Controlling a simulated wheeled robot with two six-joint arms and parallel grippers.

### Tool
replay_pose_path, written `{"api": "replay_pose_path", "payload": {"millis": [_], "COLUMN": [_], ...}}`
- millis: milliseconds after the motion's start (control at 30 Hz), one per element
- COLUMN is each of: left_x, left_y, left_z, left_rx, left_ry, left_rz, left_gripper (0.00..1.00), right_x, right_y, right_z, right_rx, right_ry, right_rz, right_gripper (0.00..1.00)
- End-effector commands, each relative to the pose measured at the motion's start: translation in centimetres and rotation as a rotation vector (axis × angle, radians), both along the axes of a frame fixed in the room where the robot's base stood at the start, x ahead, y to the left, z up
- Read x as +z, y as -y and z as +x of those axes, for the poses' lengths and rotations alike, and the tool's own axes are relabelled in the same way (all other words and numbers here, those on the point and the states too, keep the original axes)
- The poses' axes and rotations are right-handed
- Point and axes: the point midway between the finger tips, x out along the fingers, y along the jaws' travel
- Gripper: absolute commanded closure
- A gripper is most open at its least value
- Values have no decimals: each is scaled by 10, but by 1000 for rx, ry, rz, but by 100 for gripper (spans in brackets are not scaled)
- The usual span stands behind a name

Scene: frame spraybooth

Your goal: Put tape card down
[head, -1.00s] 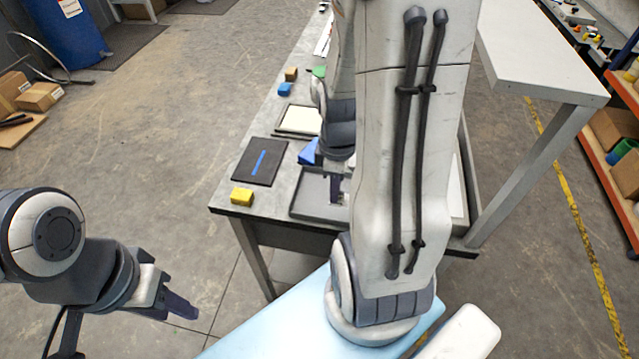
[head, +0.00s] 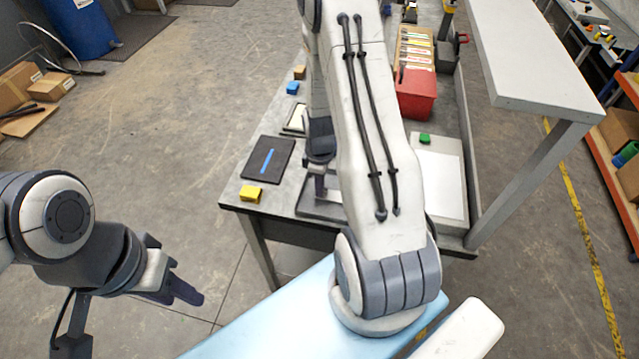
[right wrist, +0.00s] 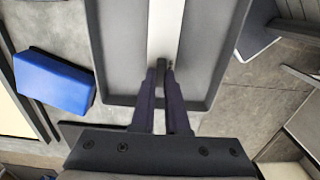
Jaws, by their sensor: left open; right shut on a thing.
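My right gripper (right wrist: 163,85) is shut over a grey tray (right wrist: 118,60) in the right wrist view. A pale strip (right wrist: 166,25), apparently the tape card, runs up from between its fingertips over the tray floor. I cannot tell whether the strip touches the tray. In the head view my right arm hides most of this gripper and any card in it; part of the tray (head: 306,207) shows at the table's near edge. My left gripper (head: 178,270) is open and empty, off the table at the left.
A dark mat with a blue stripe (head: 268,160) and a yellow block (head: 251,193) lie left of the tray. A blue block (right wrist: 55,82) is beside the tray. A red bin (head: 415,95) and a white panel (head: 438,182) with a green block (head: 424,139) stand right of my arm.

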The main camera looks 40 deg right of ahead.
Motion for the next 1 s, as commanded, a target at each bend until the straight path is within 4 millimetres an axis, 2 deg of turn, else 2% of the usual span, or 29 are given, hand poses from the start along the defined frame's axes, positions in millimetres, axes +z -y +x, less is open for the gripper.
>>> {"api": "replay_pose_path", "payload": {"millis": [367,400,467,500,767,867,1000], "left_x": [-3,-3,-2,-3,-2,2,-4], "left_y": [0,0,0,0,0,0,0], "left_z": [0,0,0,0,0,0,0], "left_rx": [0,0,0,0,0,0,0], "left_ry": [0,0,0,0,0,0,0], "left_rz": [0,0,0,0,0,0,0], "left_gripper": [58,58,58,58,58,58,58], "right_x": [-5,-5,-4,-4,-4,1,14], "right_y": [0,0,0,0,0,0,1], "right_z": [0,0,0,0,0,1,2], "right_rx": [0,0,0,0,0,0,0], "right_ry": [2,2,2,2,2,2,6], "right_rz": [-1,-1,-1,-1,-1,-1,-3], "right_gripper": [100,84,61,58,58,58,58]}}
